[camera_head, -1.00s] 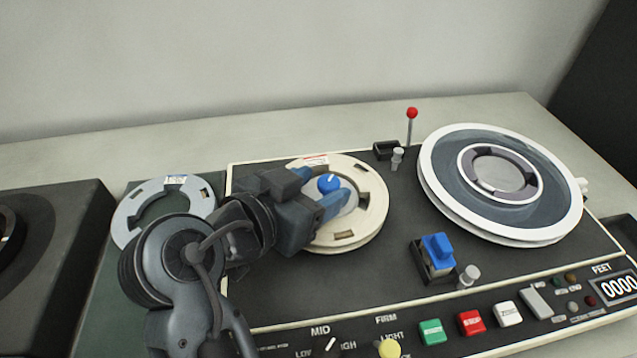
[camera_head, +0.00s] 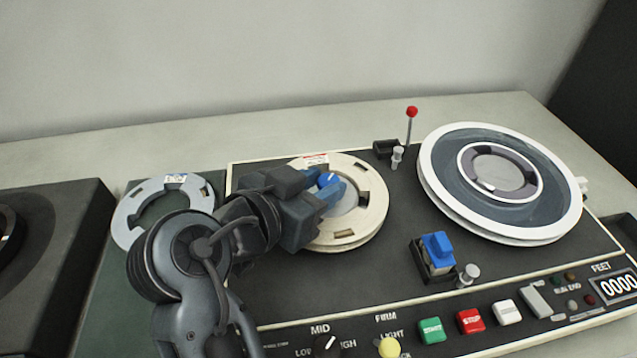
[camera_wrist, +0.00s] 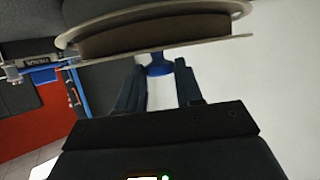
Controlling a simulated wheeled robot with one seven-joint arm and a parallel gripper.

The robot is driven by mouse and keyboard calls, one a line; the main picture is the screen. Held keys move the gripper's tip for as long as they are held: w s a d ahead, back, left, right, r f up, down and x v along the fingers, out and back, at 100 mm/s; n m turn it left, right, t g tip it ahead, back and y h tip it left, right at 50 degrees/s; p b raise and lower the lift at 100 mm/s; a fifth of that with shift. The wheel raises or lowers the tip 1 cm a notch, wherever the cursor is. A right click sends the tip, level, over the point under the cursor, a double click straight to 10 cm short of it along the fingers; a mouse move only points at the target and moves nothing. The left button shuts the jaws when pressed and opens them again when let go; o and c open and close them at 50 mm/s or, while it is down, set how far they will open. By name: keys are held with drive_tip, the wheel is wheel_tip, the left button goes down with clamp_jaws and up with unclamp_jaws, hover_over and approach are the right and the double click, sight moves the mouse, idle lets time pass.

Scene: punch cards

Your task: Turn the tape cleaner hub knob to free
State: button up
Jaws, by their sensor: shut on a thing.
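The tape cleaner hub knob (camera_head: 328,180) is a small blue knob with a white pointer line, at the centre of the cream reel (camera_head: 376,203) on the dark deck. The pointer slants toward the upper right. My gripper (camera_head: 326,188) reaches in from the left and is shut on the knob, its fingers at the knob's sides. The wrist view shows the blue knob (camera_wrist: 157,69) between my two fingers (camera_wrist: 158,80), with the reel's edge (camera_wrist: 155,42) close beyond. The gripper hides part of the knob and the reel's left side.
A large white-rimmed reel (camera_head: 432,170) stands to the right. A red-tipped lever (camera_head: 411,112) rises behind. A blue block (camera_head: 438,249), metal posts and coloured buttons (camera_head: 471,321) sit in front. A grey ring (camera_head: 129,208) lies left of the deck.

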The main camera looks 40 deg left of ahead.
drive_tip(key=shift+d+n+y, duration=0.15)
drive_tip(key=shift+n+y, duration=0.15)
drive_tip(key=shift+y, duration=0.1)
drive_tip(key=n+y+p, duration=0.1)
drive_tip(key=y, duration=0.1)
drive_tip(key=d+n+g+y+p, duration=0.1)
drive_tip(key=n+p, duration=0.1)
drive_tip(key=shift+w+r+y, duration=0.15)
drive_tip(key=shift+r+y, duration=0.05)
drive_tip(key=shift+y, duration=0.2)
drive_tip(key=n+g+y+p, duration=0.2)
drive_tip(key=n+y+p, duration=0.1)
drive_tip(key=n+g+y+p, duration=0.1)
drive_tip(key=n, duration=0.1)
drive_tip(key=shift+w+d+y, duration=0.3)
drive_tip(key=shift+y, duration=0.1)
drive_tip(key=n+g, duration=0.1)
drive_tip(key=n+g+y, duration=0.1)
drive_tip(key=n+y, duration=0.1)
drive_tip(key=shift+w+d+f+g, duration=0.15)
drive_tip(key=shift+w+f+g, duration=0.1)
drive_tip(key=shift+g, duration=0.15)
drive_tip(key=shift+w+n+g+y+b, duration=0.15)
drive_tip(key=shift+n+g+y+b, duration=0.35)
drive_tip(key=shift+n+g+b, duration=0.55)
drive_tip(key=shift+n+g, duration=0.25)
drive_tip(key=shift+g, duration=0.1)
drive_tip(key=o, duration=1)
